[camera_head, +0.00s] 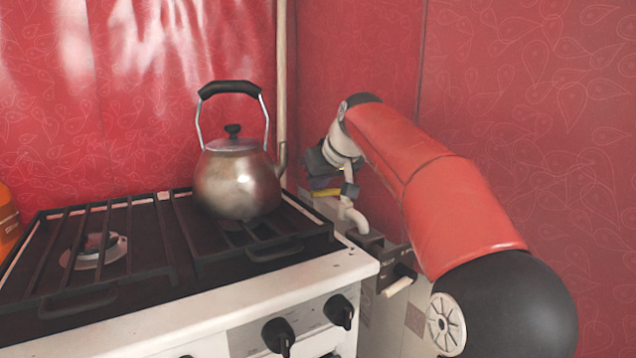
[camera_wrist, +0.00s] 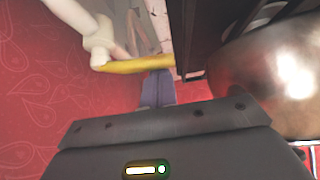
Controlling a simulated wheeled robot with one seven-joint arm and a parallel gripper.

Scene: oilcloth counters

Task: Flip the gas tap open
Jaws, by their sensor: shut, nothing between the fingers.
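The gas tap has a yellow lever handle (camera_head: 327,193) on a pale pipe (camera_head: 352,216), beside the stove's back right corner. In the wrist view the yellow lever (camera_wrist: 125,66) lies crosswise, its left end by the white pipe fitting (camera_wrist: 92,35). My gripper (camera_head: 321,182) points down at the lever, with its fingers closed together and empty. In the wrist view my gripper's fingertips (camera_wrist: 157,76) are right at the lever's edge, near its right part. I cannot tell whether they touch it. In the head view my arm and wrist hide part of the tap.
A steel kettle (camera_head: 237,182) stands on the stove grate (camera_head: 150,245), close to my gripper; its side (camera_wrist: 292,75) fills the wrist view's right. Red walls (camera_head: 530,110) close in behind and to the right. A pale upright pole (camera_head: 282,80) stands behind the kettle.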

